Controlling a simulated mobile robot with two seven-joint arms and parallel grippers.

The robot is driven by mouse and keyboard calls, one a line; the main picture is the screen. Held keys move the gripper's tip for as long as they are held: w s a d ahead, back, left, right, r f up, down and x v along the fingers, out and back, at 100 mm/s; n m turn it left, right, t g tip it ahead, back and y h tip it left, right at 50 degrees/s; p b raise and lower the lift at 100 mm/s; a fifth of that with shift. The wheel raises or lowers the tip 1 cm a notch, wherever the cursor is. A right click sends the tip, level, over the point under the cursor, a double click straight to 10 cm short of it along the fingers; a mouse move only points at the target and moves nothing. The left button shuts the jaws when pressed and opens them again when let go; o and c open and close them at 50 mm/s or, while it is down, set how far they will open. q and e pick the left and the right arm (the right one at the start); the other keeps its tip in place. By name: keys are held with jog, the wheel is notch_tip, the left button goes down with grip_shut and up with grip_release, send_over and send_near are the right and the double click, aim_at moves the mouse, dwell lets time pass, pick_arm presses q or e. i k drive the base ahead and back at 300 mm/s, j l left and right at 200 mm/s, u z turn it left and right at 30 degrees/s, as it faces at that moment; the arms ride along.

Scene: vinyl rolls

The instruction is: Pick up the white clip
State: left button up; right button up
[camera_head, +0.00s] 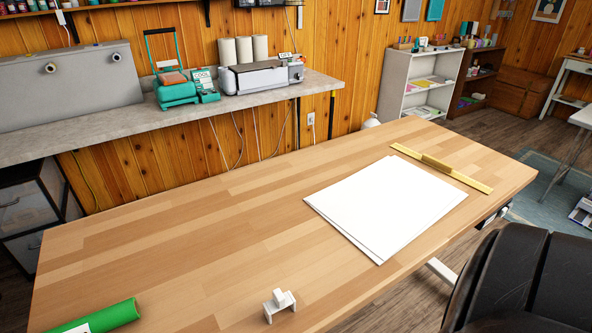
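A small white clip (279,305) stands on the wooden table (180,235) near its front edge, at the bottom middle of the head view. It has a blocky body with a raised part on top. Nothing touches it. Neither of my grippers shows in this view.
A green vinyl roll (105,317) lies at the table's front left. White sheets (385,205) lie right of centre, with a yellow ruler-like bar (440,173) beyond them. A black chair (525,285) stands at the front right. The table between roll, clip and sheets is clear.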

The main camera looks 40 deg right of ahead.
aim_at(280, 301)
jog(key=l+z, duration=0.15)
jog(key=z, duration=0.3)
jog(key=k+l+z, duration=0.1)
jog(key=z, duration=0.35)
jog(key=j+z, duration=0.15)
jog(key=z, duration=0.2)
jog(key=k+l, duration=0.05)
